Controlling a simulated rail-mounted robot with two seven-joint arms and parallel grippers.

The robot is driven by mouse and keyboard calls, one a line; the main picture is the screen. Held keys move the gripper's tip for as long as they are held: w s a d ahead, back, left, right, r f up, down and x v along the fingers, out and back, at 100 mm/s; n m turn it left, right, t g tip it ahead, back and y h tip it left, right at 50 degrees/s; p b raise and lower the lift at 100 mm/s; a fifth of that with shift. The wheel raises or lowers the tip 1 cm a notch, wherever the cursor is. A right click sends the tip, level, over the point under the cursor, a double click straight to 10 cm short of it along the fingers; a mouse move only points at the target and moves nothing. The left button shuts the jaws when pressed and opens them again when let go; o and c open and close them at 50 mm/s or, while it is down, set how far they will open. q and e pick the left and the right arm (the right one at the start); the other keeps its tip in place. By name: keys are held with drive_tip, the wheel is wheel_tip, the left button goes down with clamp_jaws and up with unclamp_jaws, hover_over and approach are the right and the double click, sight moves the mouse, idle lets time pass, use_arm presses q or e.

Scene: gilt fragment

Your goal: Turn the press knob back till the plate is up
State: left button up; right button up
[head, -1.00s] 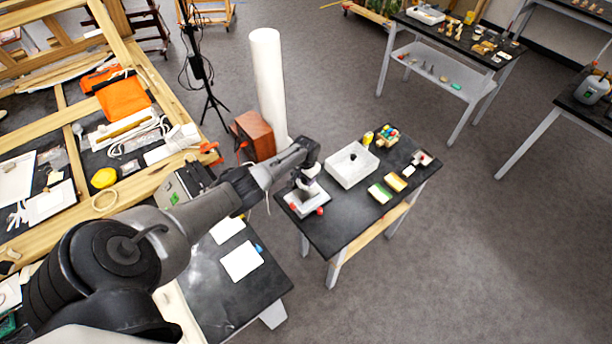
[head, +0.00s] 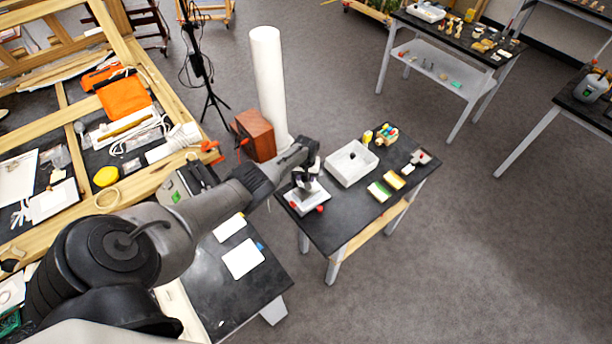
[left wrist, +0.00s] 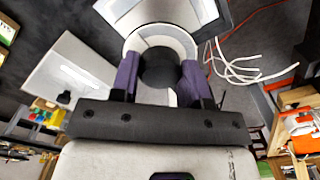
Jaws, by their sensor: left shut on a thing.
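The press (head: 309,196) stands on the small black-topped table, a pale base with red parts at its front edge. My left gripper (head: 304,172) reaches it from the left and is over its top. In the left wrist view my left gripper (left wrist: 160,85) is shut on the dark round press knob (left wrist: 160,68), with a purple-grey finger on each side. A pale ring (left wrist: 183,38) surrounds the knob. The plate is too small and too covered to tell its height. My right gripper is not in view.
A white tray (head: 340,178) with a dark item stands right of the press on the black table (head: 338,232). Sponges (head: 380,190) and small coloured items lie further right. A tall white cylinder (head: 268,80) and a red-brown box (head: 254,136) stand behind.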

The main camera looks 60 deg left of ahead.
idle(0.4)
use_arm(q)
drive_tip(key=o, duration=0.9)
drive_tip(key=shift+o, duration=0.2)
wheel_tip(320, 180, up, 6)
drive_tip(key=p, duration=0.3)
wheel_tip(320, 180, up, 8)
drive_tip(key=p, duration=0.1)
drive_tip(key=shift+f, duration=0.1)
